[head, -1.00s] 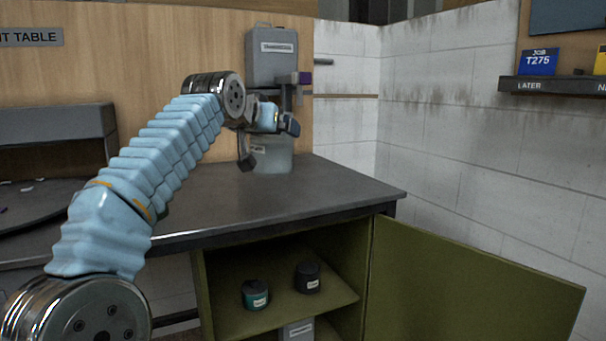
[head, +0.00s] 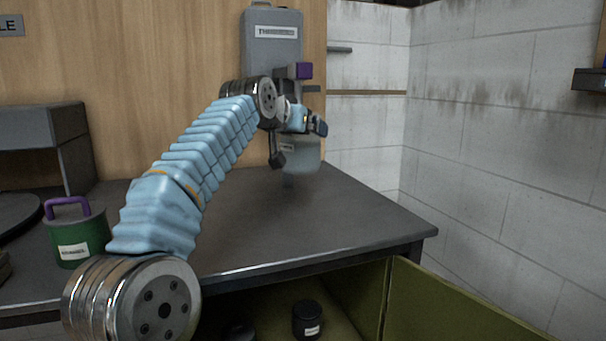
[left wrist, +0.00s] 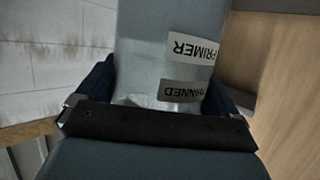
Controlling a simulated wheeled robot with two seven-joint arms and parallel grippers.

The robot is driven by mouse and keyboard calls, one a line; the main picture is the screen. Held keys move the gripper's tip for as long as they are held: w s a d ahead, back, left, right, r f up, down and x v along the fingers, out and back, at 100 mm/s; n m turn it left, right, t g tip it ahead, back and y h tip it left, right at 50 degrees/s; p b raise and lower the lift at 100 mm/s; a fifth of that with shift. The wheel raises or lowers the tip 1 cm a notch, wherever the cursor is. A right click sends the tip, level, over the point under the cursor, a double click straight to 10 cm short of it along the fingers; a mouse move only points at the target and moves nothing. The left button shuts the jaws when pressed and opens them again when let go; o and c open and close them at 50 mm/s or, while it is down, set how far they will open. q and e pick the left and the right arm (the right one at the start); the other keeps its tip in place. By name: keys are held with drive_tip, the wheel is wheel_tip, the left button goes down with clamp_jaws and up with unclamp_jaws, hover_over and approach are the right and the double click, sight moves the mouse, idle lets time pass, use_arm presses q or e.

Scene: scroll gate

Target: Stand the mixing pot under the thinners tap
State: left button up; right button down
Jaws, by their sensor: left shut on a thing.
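The mixing pot (head: 304,153) is a pale, translucent vessel at the back of the workbench. My left gripper (head: 297,144) is shut on it from the near side. In the left wrist view the pot (left wrist: 160,50) fills the space between the fingers, with labels reading PRIMER and THINNED, upside down. The grey thinners tank (head: 272,50) hangs on the wooden panel, and its tap (head: 301,71) with a purple block is above the pot. Whether the pot touches the bench or sits exactly under the outlet is unclear; my arm partly hides the tap. My right gripper is out of view.
A green can (head: 78,238) with a purple handle stands on the bench (head: 330,220) at left. An open olive cupboard below holds a dark jar (head: 307,318). A tiled wall (head: 500,130) rises at right. The front right of the bench is clear.

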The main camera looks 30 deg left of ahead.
use_arm(q)
drive_tip(key=w+a+f, duration=0.2)
drive_tip(key=w+f, duration=0.1)
drive_tip(key=w+a+f+p, duration=0.1)
drive_tip(key=w+f, duration=0.2)
drive_tip(key=f, duration=0.1)
drive_tip(key=w+a+f, duration=0.2)
drive_tip(key=w+f, duration=0.1)
drive_tip(key=f, duration=0.1)
drive_tip(key=shift+a+f, duration=0.25)
drive_tip(key=shift+a, duration=0.1)
drive_tip(key=shift+f, duration=0.1)
drive_tip(key=o, duration=1.1)
drive_tip(key=shift+s, duration=0.3)
drive_tip(key=b+v, duration=0.2)
drive_tip(key=v, duration=0.9)
drive_tip(key=shift+s+d+r, duration=0.1)
drive_tip(key=shift+s+r, duration=0.05)
drive_tip(key=shift+r, duration=0.15)
